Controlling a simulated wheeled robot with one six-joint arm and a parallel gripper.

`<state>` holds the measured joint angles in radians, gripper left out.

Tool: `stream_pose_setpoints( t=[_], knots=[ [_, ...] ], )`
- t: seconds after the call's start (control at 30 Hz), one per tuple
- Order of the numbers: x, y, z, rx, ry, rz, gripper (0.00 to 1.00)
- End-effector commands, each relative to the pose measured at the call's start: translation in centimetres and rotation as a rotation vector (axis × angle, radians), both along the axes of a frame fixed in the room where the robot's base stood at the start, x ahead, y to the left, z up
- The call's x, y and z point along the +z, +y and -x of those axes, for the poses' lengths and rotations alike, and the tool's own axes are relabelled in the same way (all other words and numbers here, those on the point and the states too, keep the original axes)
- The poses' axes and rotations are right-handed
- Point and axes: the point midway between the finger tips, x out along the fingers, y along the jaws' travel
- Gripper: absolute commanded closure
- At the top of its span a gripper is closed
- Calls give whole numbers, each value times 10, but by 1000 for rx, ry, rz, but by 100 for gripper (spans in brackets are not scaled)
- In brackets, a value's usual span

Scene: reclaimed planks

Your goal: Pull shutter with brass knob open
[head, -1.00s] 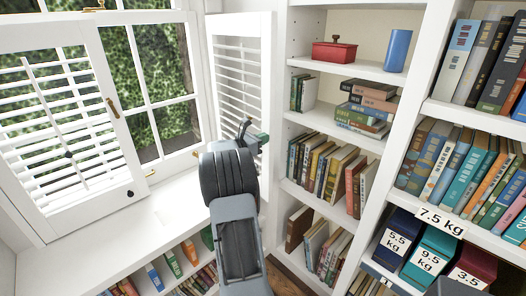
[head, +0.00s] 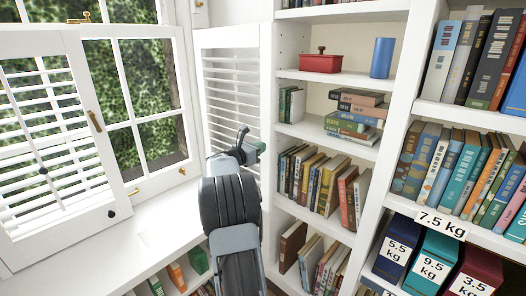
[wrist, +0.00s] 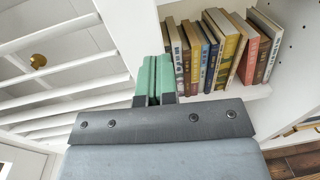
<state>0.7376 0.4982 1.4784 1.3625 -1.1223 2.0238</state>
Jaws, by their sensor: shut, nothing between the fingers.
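The right white louvred shutter (head: 229,80) stands swung out from the window, close to the bookcase. In the wrist view its slats (wrist: 70,84) fill the left side, and a round brass knob (wrist: 38,61) shows among them. The left louvred shutter (head: 50,140) has a small black knob (head: 111,213) at its lower corner. My gripper (head: 261,147) is in front of the right shutter's free edge. Its green fingers (wrist: 153,82) are together and empty, to the right of the brass knob and apart from it. The brass knob is not visible in the head view.
The white bookcase (head: 279,130) stands just right of the gripper, with books (head: 318,180) on its shelves. A red box (head: 321,63) and blue cylinder (head: 382,58) sit higher up. The window sill (head: 160,228) is clear.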

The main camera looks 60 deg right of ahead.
Motion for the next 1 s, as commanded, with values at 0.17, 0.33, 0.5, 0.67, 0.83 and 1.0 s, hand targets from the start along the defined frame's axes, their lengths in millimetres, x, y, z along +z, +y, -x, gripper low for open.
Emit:
stream_pose_setpoints(
  t=[0.17,0.33,0.5,0.67,0.83,1.0],
  knots=[
    [-2,35,-3,1,-1,0,100],
    [-1,70,-8,2,-1,1,100],
    [-1,97,-12,2,0,0,100],
    [-1,111,-14,1,-1,0,100],
    [-1,117,-14,-1,0,0,100],
    [-1,117,-14,-2,10,-2,100]
  ],
)
